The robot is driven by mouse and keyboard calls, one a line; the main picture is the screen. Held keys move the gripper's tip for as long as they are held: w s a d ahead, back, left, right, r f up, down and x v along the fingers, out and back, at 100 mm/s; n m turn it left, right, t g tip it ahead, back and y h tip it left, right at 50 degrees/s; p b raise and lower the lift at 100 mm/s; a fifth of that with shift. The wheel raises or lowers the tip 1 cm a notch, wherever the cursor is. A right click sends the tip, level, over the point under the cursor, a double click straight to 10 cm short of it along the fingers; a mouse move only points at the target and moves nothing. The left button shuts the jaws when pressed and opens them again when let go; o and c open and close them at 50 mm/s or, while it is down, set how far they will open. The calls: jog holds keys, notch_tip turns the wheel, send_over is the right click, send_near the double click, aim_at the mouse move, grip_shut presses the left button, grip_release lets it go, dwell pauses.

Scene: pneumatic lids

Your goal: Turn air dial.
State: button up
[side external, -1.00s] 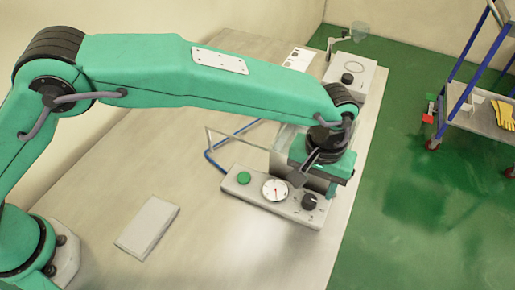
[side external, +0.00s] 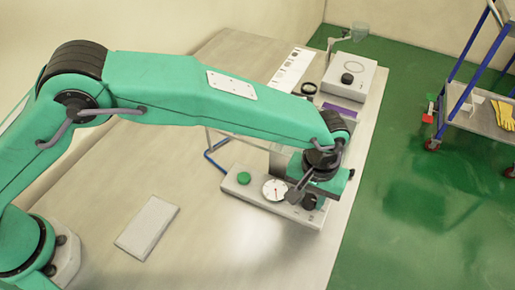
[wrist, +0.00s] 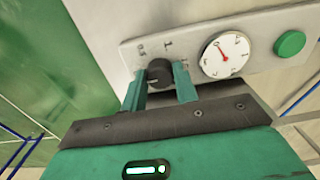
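The air dial is a round black knob (side external: 310,201) at the right end of a pale grey control panel (side external: 265,200). In the wrist view the dial (wrist: 160,72) is between the two green fingers of my gripper (wrist: 160,80), close to both; firm contact is not visible. My gripper (side external: 312,190) is over the right part of the panel in the side view, its fingertips mostly hidden. A white gauge (wrist: 225,55) with a red needle sits beside the dial.
A green button (side external: 244,178) sits at the panel's left end. A grey box with a black knob (side external: 347,80) stands at the table's far end. A pale flat block (side external: 147,227) lies on the table (side external: 225,245). A trolley (side external: 475,115) stands right, on the floor.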

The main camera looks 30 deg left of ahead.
jog(key=shift+c, duration=0.7)
